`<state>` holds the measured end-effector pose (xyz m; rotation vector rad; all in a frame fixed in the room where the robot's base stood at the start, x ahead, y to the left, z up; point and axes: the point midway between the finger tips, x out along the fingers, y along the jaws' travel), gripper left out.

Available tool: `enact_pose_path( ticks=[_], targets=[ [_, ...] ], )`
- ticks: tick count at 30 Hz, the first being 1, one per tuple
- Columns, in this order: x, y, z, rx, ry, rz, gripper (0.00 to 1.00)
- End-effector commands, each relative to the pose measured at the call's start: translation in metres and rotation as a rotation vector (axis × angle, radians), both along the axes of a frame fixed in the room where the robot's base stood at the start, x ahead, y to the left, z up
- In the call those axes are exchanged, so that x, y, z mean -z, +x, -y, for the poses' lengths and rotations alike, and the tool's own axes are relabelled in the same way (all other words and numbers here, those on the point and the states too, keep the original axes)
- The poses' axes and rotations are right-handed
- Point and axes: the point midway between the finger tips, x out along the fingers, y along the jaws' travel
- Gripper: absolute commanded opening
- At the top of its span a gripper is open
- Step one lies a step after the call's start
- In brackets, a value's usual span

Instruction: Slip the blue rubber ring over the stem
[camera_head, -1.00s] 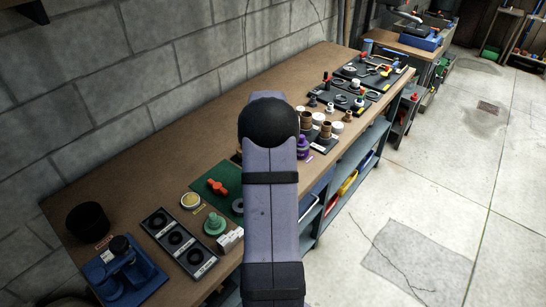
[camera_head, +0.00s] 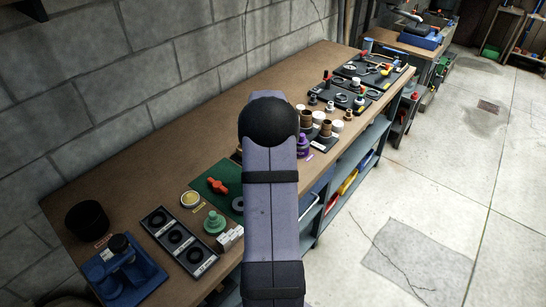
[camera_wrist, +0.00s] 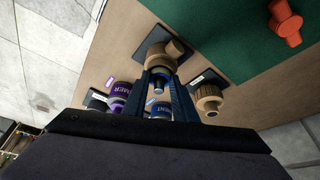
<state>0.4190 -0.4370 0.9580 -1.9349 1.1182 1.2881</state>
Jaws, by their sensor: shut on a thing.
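In the wrist view my gripper (camera_wrist: 162,78) points down over the bench, its two dark blue fingers close together. A small blue piece shows between the fingertips; I take it to be the blue rubber ring, but its outline is too small to make out. The fingers are above the bench, in front of a brown fitting (camera_wrist: 160,57) and over a blue-labelled cement can (camera_wrist: 160,111). I cannot tell whether they touch either. In the head view my own arm hides the gripper and what it holds. I cannot single out the stem in either view.
A purple-labelled primer can (camera_wrist: 119,90) and another brown fitting (camera_wrist: 209,97) stand on either side of the fingers. A green mat (camera_wrist: 240,35) bears an orange piece (camera_wrist: 286,24).

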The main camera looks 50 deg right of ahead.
Motion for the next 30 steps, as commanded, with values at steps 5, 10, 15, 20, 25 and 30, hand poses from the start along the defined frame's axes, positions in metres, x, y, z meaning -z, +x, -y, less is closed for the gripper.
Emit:
enact_pose_path(
  ticks=[5, 10, 15, 20, 25, 30],
  targets=[
    [-0.0011, -0.0001, -0.0001, 0.0, 0.0, 0.0, 0.07],
    [-0.0013, 0.0, -0.0001, 0.0, 0.0, 0.0, 0.07],
    [-0.0013, 0.0, 0.0, 0.0, 0.0, 0.0, 0.47],
    [-0.0013, 0.0, 0.0, 0.0, 0.0, 0.0, 0.47],
    [-0.0013, 0.0, 0.0, 0.0, 0.0, 0.0, 0.63],
    [-0.0012, 0.0, 0.0, 0.0, 0.0, 0.0, 0.63]
  ],
)
